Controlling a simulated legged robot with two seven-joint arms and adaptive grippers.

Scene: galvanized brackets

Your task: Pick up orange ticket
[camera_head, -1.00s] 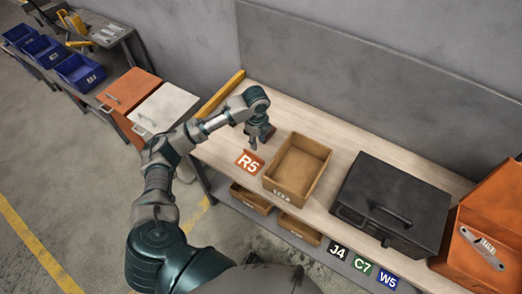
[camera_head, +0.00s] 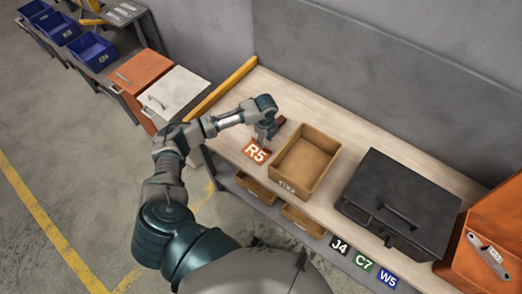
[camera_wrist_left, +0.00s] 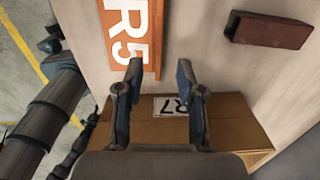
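The orange ticket (camera_head: 256,152), marked R5 in white, lies on the wooden bench top near its front edge, left of the open cardboard bin. It also shows at the top of the left wrist view (camera_wrist_left: 140,42), cut off by the frame edge. My left gripper (camera_head: 264,138) is above the bench, just behind the ticket in the head view. In the left wrist view its two fingers (camera_wrist_left: 158,72) are apart with nothing between them. One fingertip overlaps the ticket's near end in the picture; I see no grip on it. My right gripper is not in view.
The cardboard bin (camera_head: 329,157) stands close right of the ticket. A dark red block (camera_wrist_left: 268,30) lies near the gripper. A black case (camera_head: 385,185) and an orange box (camera_head: 505,215) stand further right. A carton labelled R7 (camera_wrist_left: 225,125) shows below the fingers.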

